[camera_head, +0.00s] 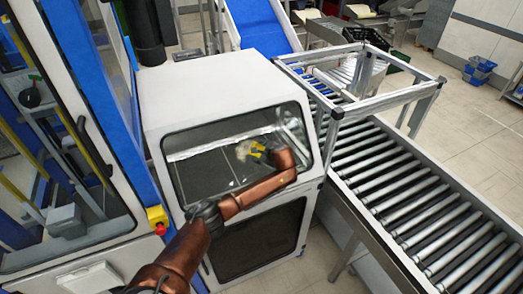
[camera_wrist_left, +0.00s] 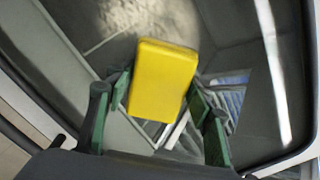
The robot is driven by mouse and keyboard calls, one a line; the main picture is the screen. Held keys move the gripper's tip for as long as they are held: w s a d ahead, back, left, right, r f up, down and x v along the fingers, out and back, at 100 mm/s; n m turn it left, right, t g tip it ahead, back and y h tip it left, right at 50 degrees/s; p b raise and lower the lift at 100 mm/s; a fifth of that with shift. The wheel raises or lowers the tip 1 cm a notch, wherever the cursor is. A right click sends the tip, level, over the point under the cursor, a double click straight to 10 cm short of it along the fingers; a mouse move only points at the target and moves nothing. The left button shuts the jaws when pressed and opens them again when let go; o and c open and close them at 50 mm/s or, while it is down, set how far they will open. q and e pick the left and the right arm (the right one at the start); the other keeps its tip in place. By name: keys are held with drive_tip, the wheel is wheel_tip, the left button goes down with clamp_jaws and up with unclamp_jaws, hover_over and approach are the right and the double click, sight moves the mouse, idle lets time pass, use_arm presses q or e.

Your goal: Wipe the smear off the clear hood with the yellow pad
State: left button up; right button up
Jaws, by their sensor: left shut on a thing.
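The clear hood (camera_head: 205,172) is a dark-framed, see-through pane on the front of a white cabinet. In the left wrist view a mottled patch shows at the top, beyond the pad, and may be the smear. My left gripper (camera_wrist_left: 158,84) is shut on the yellow pad (camera_wrist_left: 165,72), its green fingers on both sides. The pad is in front of the pane; whether it touches cannot be told. My right gripper is not in view.
A roller conveyor (camera_head: 400,178) with a metal guard frame (camera_head: 385,97) runs along the cabinet's right side. A blue-framed machine with a glass door stands at the left. A red button on a yellow box (camera_head: 157,217) sits between it and the cabinet.

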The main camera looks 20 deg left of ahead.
sight(237, 157)
use_arm(q)
drive_tip(key=shift+s+a+r+p, duration=0.1)
drive_tip(key=shift+s+a+p, duration=0.3)
drive_tip(key=shift+a, duration=0.1)
drive_tip(key=shift+s+a, duration=0.5)
drive_tip(key=shift+s, duration=0.1)
drive_tip(key=shift+s+a, duration=0.2)
drive_tip(key=shift+s, duration=0.1)
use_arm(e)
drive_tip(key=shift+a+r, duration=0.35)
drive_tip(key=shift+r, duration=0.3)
use_arm(q)
drive_tip(key=shift+s+a, duration=1.05)
drive_tip(key=shift+s, duration=0.2)
drive_tip(key=shift+s+a, duration=0.4)
drive_tip(key=shift+s, duration=0.1)
drive_tip(key=shift+s+a, duration=0.8)
drive_tip(key=shift+s, duration=0.1)
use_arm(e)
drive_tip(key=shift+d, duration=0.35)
